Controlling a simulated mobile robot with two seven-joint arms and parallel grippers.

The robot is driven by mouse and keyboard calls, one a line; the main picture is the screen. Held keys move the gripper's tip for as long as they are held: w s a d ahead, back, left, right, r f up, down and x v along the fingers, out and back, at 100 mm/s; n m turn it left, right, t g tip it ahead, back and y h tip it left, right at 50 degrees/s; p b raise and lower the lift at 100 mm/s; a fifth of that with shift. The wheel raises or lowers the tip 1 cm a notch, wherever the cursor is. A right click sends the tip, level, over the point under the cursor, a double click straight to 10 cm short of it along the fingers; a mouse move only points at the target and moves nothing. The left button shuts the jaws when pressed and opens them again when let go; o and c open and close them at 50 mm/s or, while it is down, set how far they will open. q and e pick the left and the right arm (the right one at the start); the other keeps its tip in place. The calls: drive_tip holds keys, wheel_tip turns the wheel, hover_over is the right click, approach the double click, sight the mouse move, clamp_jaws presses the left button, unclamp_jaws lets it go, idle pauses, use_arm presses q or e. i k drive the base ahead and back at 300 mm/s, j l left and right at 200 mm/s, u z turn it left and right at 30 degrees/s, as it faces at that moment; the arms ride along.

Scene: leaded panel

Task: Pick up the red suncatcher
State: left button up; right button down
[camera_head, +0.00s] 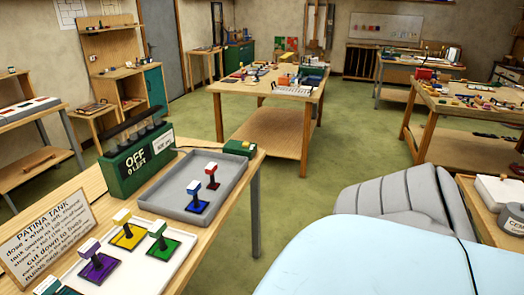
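The red suncatcher (212,184) is in the grey tray (178,210) on the wooden bench at the left. It seems to have a small red base, a dark post and a white and red block on top. A blue suncatcher (197,207) of like shape is just in front of it in the same tray. Neither of my grippers is in view.
Yellow (128,238), green (163,248) and purple (97,268) pieces stand on a white board at the bench front. A green box marked OFF (137,162) and a PATINA TANK sign (45,235) flank the tray. Green floor (285,205) is open beyond the bench.

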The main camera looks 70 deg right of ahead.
sight(212, 167)
drive_tip(key=z, duration=1.7)
